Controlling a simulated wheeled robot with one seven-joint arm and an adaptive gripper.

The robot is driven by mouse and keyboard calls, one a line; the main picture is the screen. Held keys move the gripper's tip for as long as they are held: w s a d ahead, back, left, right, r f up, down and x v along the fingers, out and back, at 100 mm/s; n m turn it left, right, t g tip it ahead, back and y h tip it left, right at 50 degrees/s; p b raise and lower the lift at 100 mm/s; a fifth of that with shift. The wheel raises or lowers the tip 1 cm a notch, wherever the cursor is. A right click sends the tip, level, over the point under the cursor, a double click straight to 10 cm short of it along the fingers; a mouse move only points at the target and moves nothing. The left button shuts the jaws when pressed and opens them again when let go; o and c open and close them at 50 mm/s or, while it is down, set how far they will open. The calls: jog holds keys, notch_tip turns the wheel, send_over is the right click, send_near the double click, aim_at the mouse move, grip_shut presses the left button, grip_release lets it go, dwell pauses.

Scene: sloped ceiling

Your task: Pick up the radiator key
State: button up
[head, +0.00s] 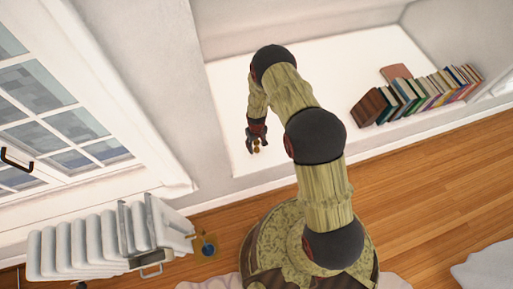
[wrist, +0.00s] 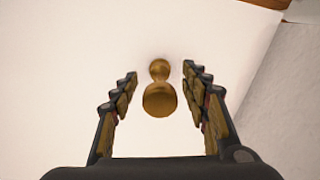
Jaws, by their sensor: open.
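A small brass-coloured piece with two rounded ends (wrist: 160,98), apparently the radiator key, is on or just above a white surface in the wrist view. It shows as a tiny brown spot (head: 257,149) at my gripper in the head view. My gripper (head: 256,146) is low over the white ledge (head: 330,85). In the wrist view, the fingers of my gripper (wrist: 160,74) are spread to the left and right of the brass piece, with a visible gap on both sides. I cannot tell how far below the fingertips the piece is.
A row of books (head: 420,95) stands at the right of the ledge. A white radiator (head: 100,240) is at the lower left, beside a small yellowish plate with a dark blue round part (head: 207,247). A window (head: 65,110) is on the left. Wooden floor (head: 440,175) lies in front.

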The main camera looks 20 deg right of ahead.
jog(key=shift+f, duration=0.55)
jog(key=shift+c, duration=0.8)
grip_shut()
